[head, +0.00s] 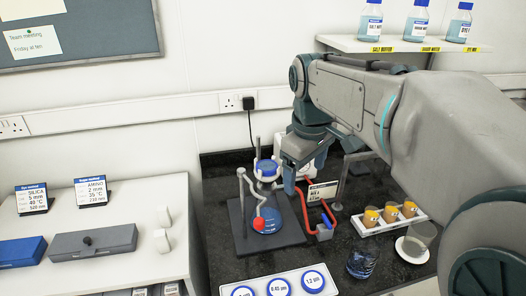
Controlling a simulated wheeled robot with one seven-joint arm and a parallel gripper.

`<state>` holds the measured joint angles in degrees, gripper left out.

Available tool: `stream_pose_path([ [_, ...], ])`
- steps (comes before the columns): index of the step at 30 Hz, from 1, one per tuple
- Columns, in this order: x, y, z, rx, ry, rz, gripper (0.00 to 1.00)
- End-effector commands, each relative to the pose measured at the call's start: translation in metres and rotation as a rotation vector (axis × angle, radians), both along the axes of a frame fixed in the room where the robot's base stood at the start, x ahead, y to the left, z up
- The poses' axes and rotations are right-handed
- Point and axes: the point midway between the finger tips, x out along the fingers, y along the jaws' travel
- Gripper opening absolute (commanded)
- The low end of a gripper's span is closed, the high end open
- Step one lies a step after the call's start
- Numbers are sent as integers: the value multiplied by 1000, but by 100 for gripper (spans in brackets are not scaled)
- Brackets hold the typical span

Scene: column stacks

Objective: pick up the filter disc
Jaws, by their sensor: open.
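Several round blue-rimmed, white-centred discs lie in a row on a white tray (262,287) at the bottom edge of the head view. The right disc (313,281) reads about 1.2 µm and the middle disc (280,287) about 0.45 µm. The left disc (243,292) is partly cut off by the picture edge. Which one is the filter disc I cannot tell. My gripper (290,184) points down above the dark bench, behind and above the discs and well apart from them. It is open, and I see nothing held.
A white rack with orange-filled cups (390,212) and a blue glass (362,264) stand right.

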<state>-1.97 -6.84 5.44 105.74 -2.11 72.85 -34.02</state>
Motion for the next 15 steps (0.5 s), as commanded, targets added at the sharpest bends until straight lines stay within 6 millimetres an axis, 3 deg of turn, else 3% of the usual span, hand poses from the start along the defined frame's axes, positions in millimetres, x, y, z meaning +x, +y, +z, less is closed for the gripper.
stream_pose_path([
  [1,19,8,11,-10,17,78,79],
  [6,70,32,40,-38,73,364,79],
  [9,95,45,51,-44,102,520,79],
  [15,127,61,64,-40,138,748,79],
])
